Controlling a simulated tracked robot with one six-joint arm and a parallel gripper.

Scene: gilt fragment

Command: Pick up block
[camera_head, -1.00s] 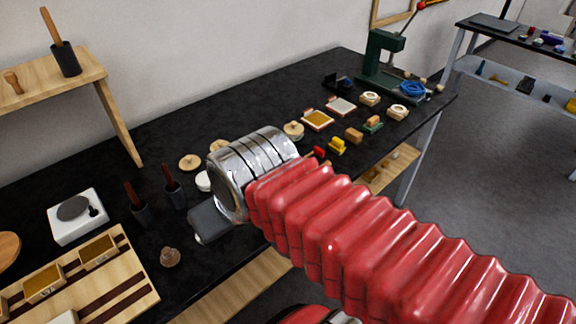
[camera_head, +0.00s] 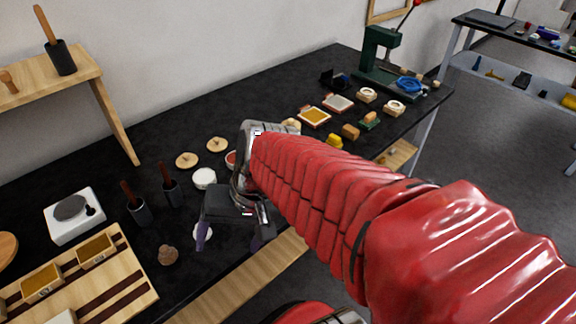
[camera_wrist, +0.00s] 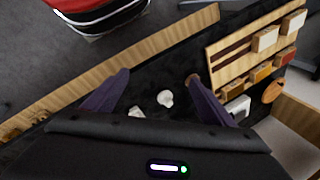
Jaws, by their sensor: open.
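My gripper (camera_head: 228,242) is open and empty above the front part of the black table, fingers pointing down. It also shows in the wrist view (camera_wrist: 158,76), with a small white lump (camera_wrist: 165,98) and a smaller pale piece (camera_wrist: 137,112) below, between the dark fingers. Which block is meant I cannot tell.
A wooden board with small boxes (camera_head: 135,275) lies at lower left, near a white scale (camera_head: 75,222). A brown lump (camera_head: 168,255) and dark-cupped tools (camera_head: 138,208) stand left of my gripper. A green press (camera_head: 380,62) stands at the far end.

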